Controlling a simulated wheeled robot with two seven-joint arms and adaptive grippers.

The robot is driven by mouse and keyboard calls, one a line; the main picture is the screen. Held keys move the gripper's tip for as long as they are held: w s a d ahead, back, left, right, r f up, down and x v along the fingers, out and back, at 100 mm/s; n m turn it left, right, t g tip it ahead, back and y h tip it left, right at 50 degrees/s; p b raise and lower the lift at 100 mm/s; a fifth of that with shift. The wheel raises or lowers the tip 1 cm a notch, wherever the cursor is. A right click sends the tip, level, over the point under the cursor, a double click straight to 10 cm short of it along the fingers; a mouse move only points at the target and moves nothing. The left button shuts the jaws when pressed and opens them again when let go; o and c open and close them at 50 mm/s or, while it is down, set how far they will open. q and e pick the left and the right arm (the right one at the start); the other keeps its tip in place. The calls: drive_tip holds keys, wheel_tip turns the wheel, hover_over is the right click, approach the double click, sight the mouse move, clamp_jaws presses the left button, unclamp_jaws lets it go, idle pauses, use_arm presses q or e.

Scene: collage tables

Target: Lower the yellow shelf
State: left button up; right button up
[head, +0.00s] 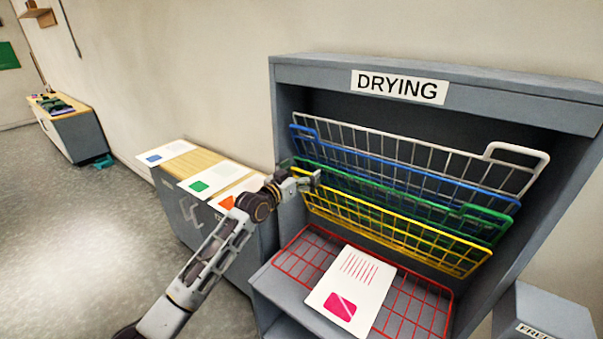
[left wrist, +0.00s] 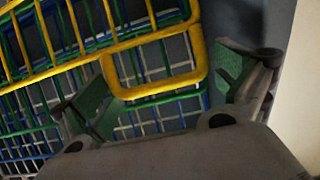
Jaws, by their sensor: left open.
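The yellow shelf (head: 391,232) is a wire rack in the drying cabinet, tilted up in front of the green shelf (head: 420,207). The red shelf (head: 292,259) below it lies flat and bears a white sheet with a pink print. My left gripper (head: 308,182) is at the left end of the yellow shelf. In the left wrist view the open jaws (left wrist: 170,85) are around the rounded corner of the yellow shelf (left wrist: 196,60), with one finger on each side of its end bar. I cannot tell whether they touch it. My right gripper is not in view.
The blue shelf (head: 400,178) and white shelf (head: 440,158) are also tilted up behind. The cabinet's left wall (left wrist: 262,20) is close to the gripper. A low cabinet (head: 178,205) with printed sheets stands to the left. A grey box (head: 545,318) is at the lower right.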

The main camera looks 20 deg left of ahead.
use_arm(q)
drive_tip(key=c, duration=1.1)
drive_tip(key=shift+c, duration=0.2)
drive_tip(key=shift+s+a+f, duration=0.1)
drive_tip(key=shift+s, duration=0.05)
